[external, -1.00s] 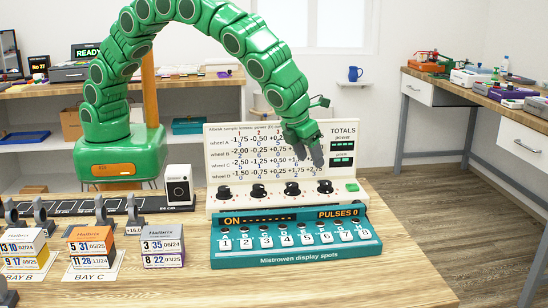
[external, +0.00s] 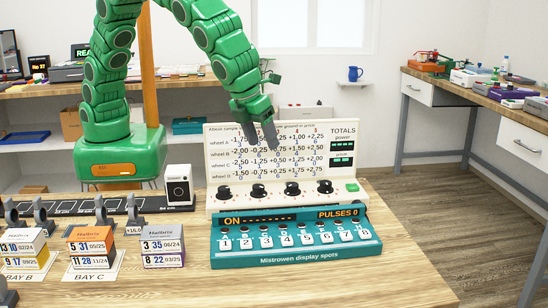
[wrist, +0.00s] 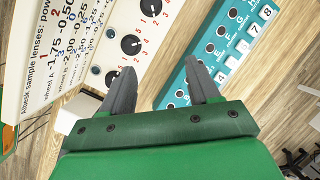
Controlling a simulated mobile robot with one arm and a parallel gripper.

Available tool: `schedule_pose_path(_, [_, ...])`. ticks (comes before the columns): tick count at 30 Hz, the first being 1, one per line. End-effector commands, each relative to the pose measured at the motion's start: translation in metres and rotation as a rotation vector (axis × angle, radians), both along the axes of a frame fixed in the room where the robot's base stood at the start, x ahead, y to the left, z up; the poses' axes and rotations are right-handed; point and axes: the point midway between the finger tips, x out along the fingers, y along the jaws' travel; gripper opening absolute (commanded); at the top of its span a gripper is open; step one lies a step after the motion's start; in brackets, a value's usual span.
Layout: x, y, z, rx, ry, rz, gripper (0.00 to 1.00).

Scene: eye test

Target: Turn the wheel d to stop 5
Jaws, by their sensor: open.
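The cream panel (external: 213,209) has a row of several black dial wheels. The rightmost, likely wheel d (external: 325,187), has a letter too small to read; its pointer setting is also unclear. The other wheels (external: 224,192), (external: 258,190) and (external: 292,188) stand to its left. My gripper (external: 262,143) is open and empty, in front of the printed chart, up and left of the rightmost wheel and touching no wheel. In the wrist view its spread fingers (wrist: 161,83) show beside black wheels (wrist: 131,45); one finger is close to a wheel in that picture.
A teal box of display spots (external: 300,259) stands in front of the panel, reading ON and PULSES 0. A green button (external: 352,188) is at the panel's right end. Stacked boxes (external: 162,246) and a white device (external: 179,186) stand left. The table's right front is clear.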

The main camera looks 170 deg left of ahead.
Motion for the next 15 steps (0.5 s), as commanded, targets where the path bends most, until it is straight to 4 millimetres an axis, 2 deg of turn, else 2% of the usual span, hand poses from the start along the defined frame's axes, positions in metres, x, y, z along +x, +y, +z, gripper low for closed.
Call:
schedule_pose_path(6, [0.003,-0.031,0.012,-0.01,-0.017,0.039,0.61])
schedule_pose_path(15, [0.005,-0.063,0.026,-0.016,-0.037,0.087,0.61])
